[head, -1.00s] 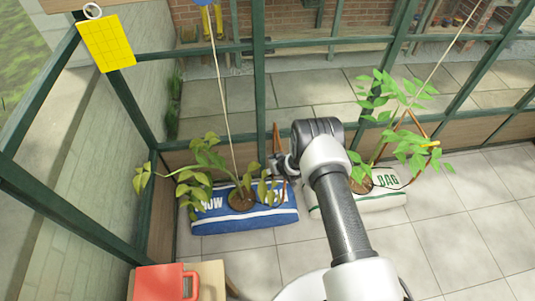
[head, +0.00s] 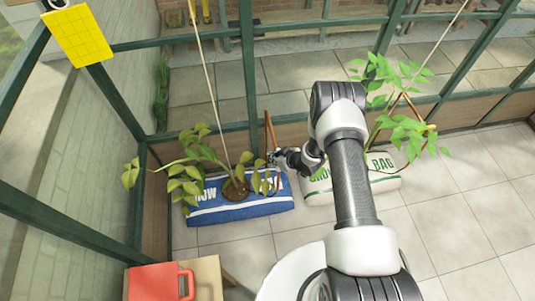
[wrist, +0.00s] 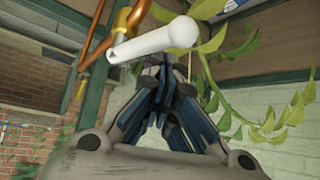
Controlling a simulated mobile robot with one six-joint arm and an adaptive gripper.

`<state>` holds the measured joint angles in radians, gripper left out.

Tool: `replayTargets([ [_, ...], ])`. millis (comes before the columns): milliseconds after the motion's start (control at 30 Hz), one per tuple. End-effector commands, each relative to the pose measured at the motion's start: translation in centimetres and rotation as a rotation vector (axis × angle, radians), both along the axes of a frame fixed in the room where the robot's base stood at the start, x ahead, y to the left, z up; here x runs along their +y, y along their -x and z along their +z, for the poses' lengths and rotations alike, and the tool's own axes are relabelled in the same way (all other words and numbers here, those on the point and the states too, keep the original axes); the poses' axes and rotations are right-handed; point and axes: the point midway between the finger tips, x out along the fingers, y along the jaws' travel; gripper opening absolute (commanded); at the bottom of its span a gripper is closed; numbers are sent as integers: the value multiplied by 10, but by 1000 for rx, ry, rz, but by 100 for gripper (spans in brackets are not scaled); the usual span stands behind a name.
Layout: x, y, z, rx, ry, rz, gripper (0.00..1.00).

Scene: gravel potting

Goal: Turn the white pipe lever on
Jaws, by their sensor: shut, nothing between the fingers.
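The white lever (wrist: 160,40) shows in the wrist view as a rounded bar with a thick end at right. Its thin end meets a brass fitting (wrist: 122,20) on a copper pipe (wrist: 100,50). In the head view the copper pipe (head: 271,130) stands behind the blue grow bag, and I cannot make out the lever there. My gripper (wrist: 168,65) is shut and empty, its fingertips close to the lever's thick end. I cannot tell whether they touch. In the head view my gripper (head: 274,157) is small, beside the pipe.
A blue grow bag (head: 240,208) with a drooping plant (head: 190,170) lies below my gripper, and its leaves hang close. A white grow bag (head: 350,183) is to the right. Green-framed glazing stands behind. A red object (head: 155,282) sits at lower left. Tiled floor is free at right.

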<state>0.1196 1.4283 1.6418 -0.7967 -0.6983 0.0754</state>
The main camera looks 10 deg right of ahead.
Motion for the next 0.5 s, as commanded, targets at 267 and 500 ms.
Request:
replayTargets([
  [267,-11,5,-2,2,1,-4,0],
  [500,-16,6,-1,3,2,-6,0],
])
